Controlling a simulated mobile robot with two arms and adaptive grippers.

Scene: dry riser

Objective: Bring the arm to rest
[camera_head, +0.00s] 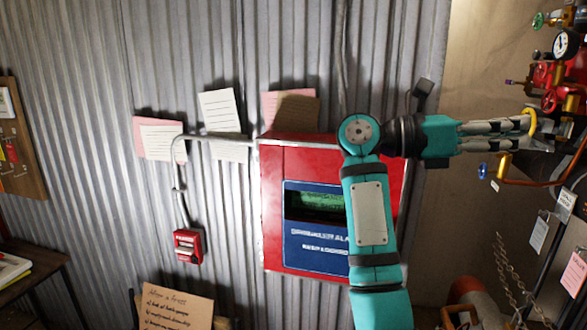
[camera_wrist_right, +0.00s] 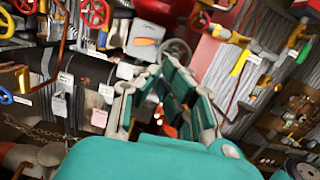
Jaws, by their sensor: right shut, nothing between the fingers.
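My right arm, teal with black joints, rises in front of the red alarm panel (camera_head: 275,205) in the head view and bends to the right at its top. Its right gripper (camera_head: 526,129) points right, level, with the fingers together and empty. The fingertips are close to a yellow ring-shaped handle (camera_head: 531,122) in the picture; I cannot tell whether they touch it. In the wrist view the teal and grey fingers of the right gripper (camera_wrist_right: 166,72) point at a wall of pipes and valves, with nothing held. My left gripper is not in view.
Red pipework with a gauge (camera_head: 565,45), valves and hanging tags fills the right side. A small red call box (camera_head: 187,246) and paper notes are on the corrugated wall. A cardboard sign (camera_head: 172,308) stands low in front, and a desk (camera_head: 38,290) is at left.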

